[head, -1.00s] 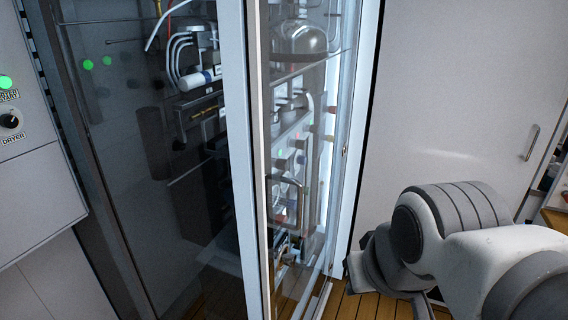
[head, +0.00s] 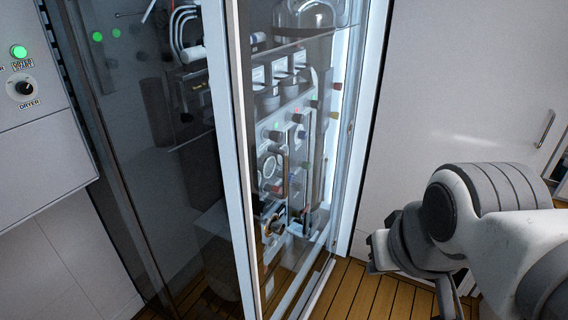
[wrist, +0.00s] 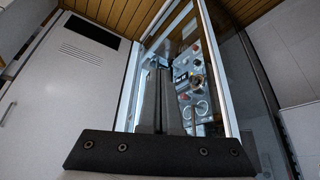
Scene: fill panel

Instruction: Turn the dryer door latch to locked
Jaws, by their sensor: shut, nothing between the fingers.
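A tall glass-fronted cabinet with a pale frame (head: 232,180) fills the middle of the head view. Its glass door seems to stand ajar, with a handle (head: 284,172) faintly visible on it. I cannot pick out a door latch or its setting. A black knob (head: 23,88) labelled DRYER sits on the grey panel at far left. My gripper (wrist: 163,72) is shut and empty in the wrist view, pointing towards the cabinet opening and apart from the knob. In the head view my arm is at right, and the fingertips are not clear there.
Inside the cabinet are gauges, knobs and tubing (head: 275,160). A green light (head: 19,52) glows above the DRYER knob. A plain white wall or door (head: 450,90) with a handle stands at right. Wooden floor (head: 350,290) is clear between cabinet and arm.

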